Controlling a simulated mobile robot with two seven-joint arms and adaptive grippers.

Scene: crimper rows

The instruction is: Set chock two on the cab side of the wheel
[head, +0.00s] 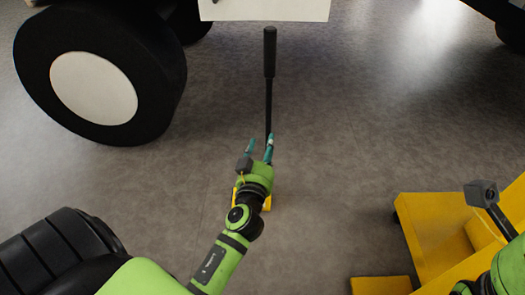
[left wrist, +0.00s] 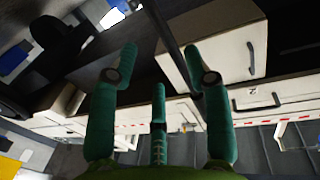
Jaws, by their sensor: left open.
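The black wheel with a white hub (head: 95,88) stands at upper left in the head view. My left gripper (head: 261,147) is open over the floor, right of and nearer than the wheel. A black rod with a thick dark grip (head: 270,52) rises beside its fingertips; in the left wrist view the rod (left wrist: 168,32) crosses the space between the spread fingers (left wrist: 160,65). A yellow piece (head: 267,203), possibly a chock, shows beneath the gripper, mostly hidden by it. Whether the rod joins it is hidden. I cannot tell which chock is chock two.
A yellow structure (head: 425,235) stands at lower right, with a yellow block (head: 380,286) by it. A pale panel (head: 264,9) overhangs the top. Grey floor is clear between the wheel and the rod. White cabinets (left wrist: 228,50) show in the left wrist view.

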